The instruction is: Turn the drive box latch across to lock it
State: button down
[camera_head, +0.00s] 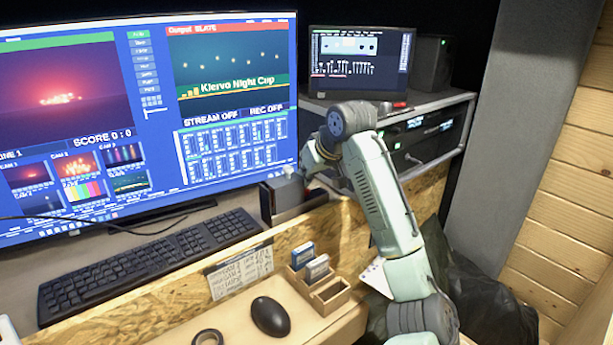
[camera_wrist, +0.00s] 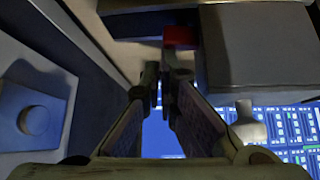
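The drive box appears to be the small dark box (camera_head: 292,200) in front of the monitor's lower right corner, partly hidden by my wrist. In the wrist view a grey box (camera_wrist: 255,50) fills the upper right. A small red piece (camera_wrist: 180,37), possibly the latch, sits at its left edge. My gripper (camera_wrist: 160,76) has its fingertips close together, appearing shut, with nothing visible between them. The tips lie just below the red piece in the picture; contact cannot be told. In the head view my fingers are hidden.
The monitor (camera_head: 240,140) stands behind and left, above a keyboard (camera_head: 150,262). A rack (camera_head: 430,135) is at right. A wooden holder (camera_head: 325,290) and mouse (camera_head: 270,316) are in front. In the wrist view, a round knob (camera_wrist: 35,120) is left and a pale rounded thing (camera_wrist: 245,125) right.

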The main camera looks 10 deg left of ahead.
jog(key=shift+s+d+f, duration=0.1)
jog(key=shift+d+f, duration=0.05)
jog(key=shift+f, duration=0.1)
dwell(0.4)
